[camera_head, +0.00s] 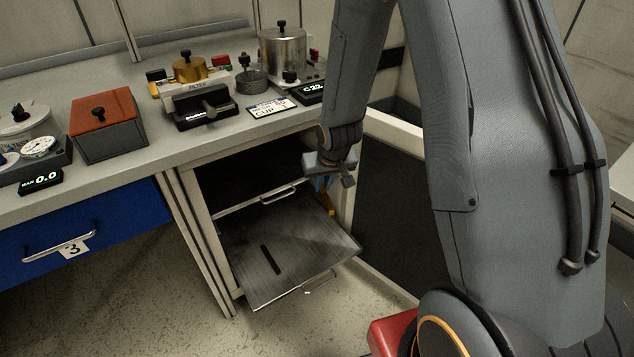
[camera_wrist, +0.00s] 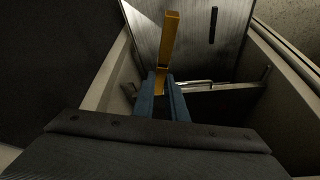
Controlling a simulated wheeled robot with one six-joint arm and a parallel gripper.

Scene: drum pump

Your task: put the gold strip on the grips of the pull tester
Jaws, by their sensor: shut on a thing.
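My gripper (camera_head: 321,184) hangs low in front of the open cabinet under the bench. It is shut on the gold strip (camera_head: 329,204), which slants down below the fingers. In the wrist view the blue fingers (camera_wrist: 161,88) pinch the strip's near end, and the gold strip (camera_wrist: 171,38) sticks out past them over a grey metal panel. I cannot make out the pull tester or its grips in either view.
The metal panel (camera_head: 300,235) lies at the open cabinet front, with a dark bar (camera_head: 271,260) on it and a handle (camera_head: 318,284). A blue drawer (camera_head: 110,215) is at left. Above, the bench holds a red-lidded box (camera_head: 108,125), a brass-topped filter device (camera_head: 190,70) and a metal pot (camera_head: 283,50).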

